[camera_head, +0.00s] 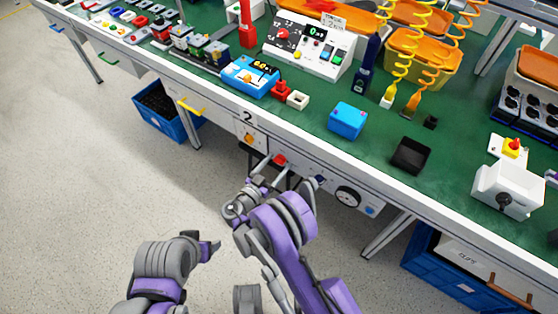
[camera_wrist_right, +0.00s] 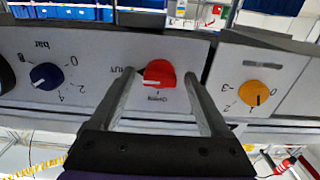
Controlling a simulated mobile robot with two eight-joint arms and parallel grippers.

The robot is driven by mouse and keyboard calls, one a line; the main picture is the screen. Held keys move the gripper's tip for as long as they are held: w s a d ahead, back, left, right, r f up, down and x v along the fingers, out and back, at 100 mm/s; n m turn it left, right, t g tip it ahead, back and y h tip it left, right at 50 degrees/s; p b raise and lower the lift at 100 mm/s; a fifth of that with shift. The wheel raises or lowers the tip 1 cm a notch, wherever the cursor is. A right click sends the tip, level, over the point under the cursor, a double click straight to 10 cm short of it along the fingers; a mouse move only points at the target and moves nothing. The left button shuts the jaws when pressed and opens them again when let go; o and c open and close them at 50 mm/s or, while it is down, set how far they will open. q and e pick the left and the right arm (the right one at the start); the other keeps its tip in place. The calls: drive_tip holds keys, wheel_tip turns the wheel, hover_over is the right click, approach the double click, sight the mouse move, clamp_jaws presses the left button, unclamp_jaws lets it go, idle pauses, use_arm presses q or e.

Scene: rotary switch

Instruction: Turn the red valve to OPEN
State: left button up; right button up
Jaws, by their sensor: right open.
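The red valve (camera_head: 280,159) is a round knob on the front panel under the bench edge. In the right wrist view the red valve (camera_wrist_right: 159,73) shows upside down, with a white pointer line aimed left towards the partly hidden SHUT label. The OPEN label (camera_wrist_right: 155,98) is below it in that picture. My right gripper (camera_head: 272,171) is in front of the panel. In the wrist view my right gripper (camera_wrist_right: 159,76) is open, with one finger on each side of the valve; I cannot tell whether they touch it. My left gripper (camera_head: 213,245) is low at the left, its jaws unclear.
A black-rimmed dial (camera_head: 347,197) sits further right. The bench top (camera_head: 300,123) holds a blue box (camera_head: 347,120) and devices. Blue crates (camera_head: 168,118) stand below; the floor is clear.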

drive_tip(key=shift+s+a, duration=0.1)
clamp_jaws()
idle(0.4)
drive_tip(key=n+b, duration=0.2)
drive_tip(key=n, duration=0.2)
drive_tip(key=n+b, duration=0.2)
drive_tip(key=n, duration=0.3)
drive_tip(key=n+b, duration=0.1)
drive_tip(key=n, duration=0.3)
drive_tip(key=shift+n, duration=0.3)
drive_tip(key=shift+r+n+b, duration=0.1)
drive_tip(key=shift+n+b, duration=0.6)
drive_tip(key=shift+n, duration=1.5)
